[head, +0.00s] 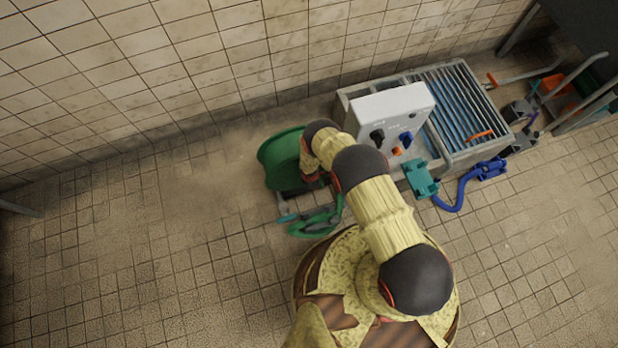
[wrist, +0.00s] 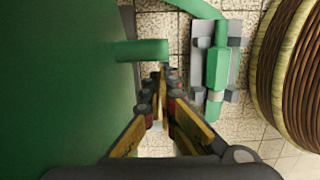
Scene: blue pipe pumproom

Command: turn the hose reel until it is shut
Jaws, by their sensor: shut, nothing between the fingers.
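The green hose reel (head: 278,160) stands on the floor near the tiled wall, partly hidden by my arm in the head view. In the wrist view its green side (wrist: 60,80) fills the left, with a short green peg (wrist: 142,50) sticking out to the right. My gripper (wrist: 163,75) is shut and empty, beside the reel's face. Its tips appear just below and right of the peg; I cannot tell whether they touch it. In the head view my gripper is mostly hidden under my arm. A green hose (head: 318,224) curls in front of the reel.
A green fitting on a grey bracket (wrist: 217,65) is right of the fingers. A white control box (head: 392,108) and a grated basin (head: 460,105) stand right of the reel. Blue pipe (head: 455,195) lies beyond. The floor at left is clear.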

